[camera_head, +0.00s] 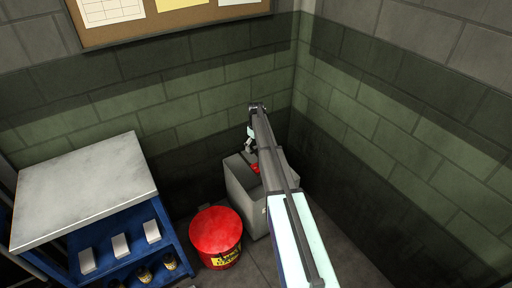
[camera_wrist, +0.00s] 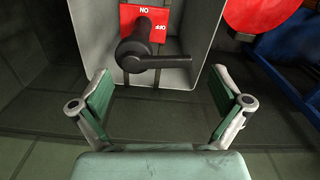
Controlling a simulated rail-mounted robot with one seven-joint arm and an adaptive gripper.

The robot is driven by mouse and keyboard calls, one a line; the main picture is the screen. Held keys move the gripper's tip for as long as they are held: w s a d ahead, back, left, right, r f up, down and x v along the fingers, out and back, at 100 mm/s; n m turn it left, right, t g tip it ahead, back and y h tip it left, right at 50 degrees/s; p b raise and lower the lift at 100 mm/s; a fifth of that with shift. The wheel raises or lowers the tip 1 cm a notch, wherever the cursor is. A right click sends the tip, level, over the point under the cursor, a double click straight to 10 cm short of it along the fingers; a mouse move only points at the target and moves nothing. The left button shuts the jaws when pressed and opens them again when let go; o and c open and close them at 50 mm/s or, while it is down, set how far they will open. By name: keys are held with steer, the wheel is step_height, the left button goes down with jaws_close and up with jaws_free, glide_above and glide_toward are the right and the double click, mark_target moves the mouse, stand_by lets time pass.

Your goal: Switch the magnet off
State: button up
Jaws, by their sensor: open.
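A black lever switch (camera_wrist: 150,52) stands on a red plate (camera_wrist: 130,14) inside a grey box in the wrist view. The plate shows ON and OFF lettering upside down. The lever's handle points right; I cannot tell which setting it is in. My gripper (camera_wrist: 160,78) is open and empty, its green-padded fingers apart on either side below the lever, with no visible contact. In the head view the grey box (camera_head: 246,193) stands on the floor in the corner, with red inside. My gripper (camera_head: 250,146) is above its back part, partly hidden by my arm.
A red bucket (camera_head: 216,232) stands just left of the box. A blue cart (camera_head: 175,228) with a grey top (camera_head: 82,190) is further left. Block walls (camera_head: 390,140) close the corner behind and to the right. A pin board (camera_head: 165,22) hangs on the back wall.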

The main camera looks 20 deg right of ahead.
steer(key=shift+f, duration=0.7)
